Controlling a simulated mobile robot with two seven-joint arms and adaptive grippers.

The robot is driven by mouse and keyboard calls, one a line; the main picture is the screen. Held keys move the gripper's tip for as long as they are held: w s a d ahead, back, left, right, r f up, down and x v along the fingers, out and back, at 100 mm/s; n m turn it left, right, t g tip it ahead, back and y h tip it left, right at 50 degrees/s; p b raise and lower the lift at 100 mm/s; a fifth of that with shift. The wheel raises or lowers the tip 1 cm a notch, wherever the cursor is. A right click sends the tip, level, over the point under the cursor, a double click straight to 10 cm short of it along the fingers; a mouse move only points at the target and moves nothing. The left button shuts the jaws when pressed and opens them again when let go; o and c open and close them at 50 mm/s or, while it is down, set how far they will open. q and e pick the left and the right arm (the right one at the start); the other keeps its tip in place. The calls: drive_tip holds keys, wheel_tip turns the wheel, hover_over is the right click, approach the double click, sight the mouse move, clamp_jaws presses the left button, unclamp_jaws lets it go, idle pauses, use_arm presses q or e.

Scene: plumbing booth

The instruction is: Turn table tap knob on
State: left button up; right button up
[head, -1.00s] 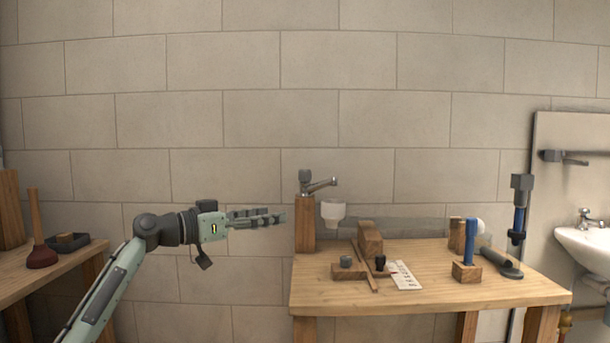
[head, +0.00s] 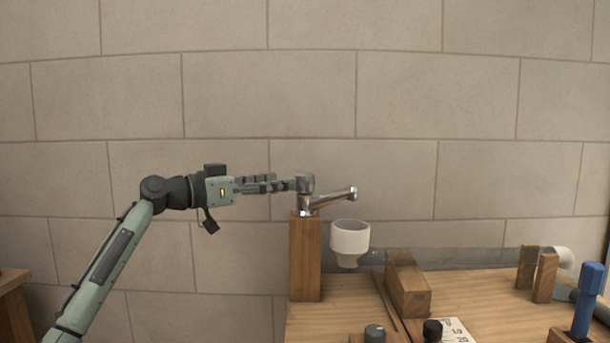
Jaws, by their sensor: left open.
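The table tap (head: 330,197) is a chrome tap on top of an upright wooden post (head: 306,260) at the table's left end. Its spout points right, and its grey knob (head: 305,182) sits on top. My left gripper (head: 286,185) comes in level from the left at knob height and is open. Its fingertips reach the left side of the knob in the picture. I cannot tell whether they touch it or lie around it. My right gripper is not in view.
A white funnel cup (head: 349,239) stands below the spout, joined to a clear pipe (head: 465,258). Wooden blocks (head: 408,287) and a blue-handled tool (head: 587,300) are on the wooden table (head: 480,302). The wall behind is bare.

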sight(305, 173)
use_arm(q)
drive_tip(key=p+x, duration=0.1)
drive_tip(key=x, duration=0.5)
drive_tip(key=shift+d+r, duration=0.2)
drive_tip(key=shift+d, duration=0.05)
drive_tip(key=shift+w+d, duration=0.4)
drive_tip(key=shift+d, duration=0.1)
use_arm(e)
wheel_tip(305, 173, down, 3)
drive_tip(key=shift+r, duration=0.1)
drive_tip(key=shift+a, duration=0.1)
use_arm(q)
drive_tip(key=c, duration=1.2)
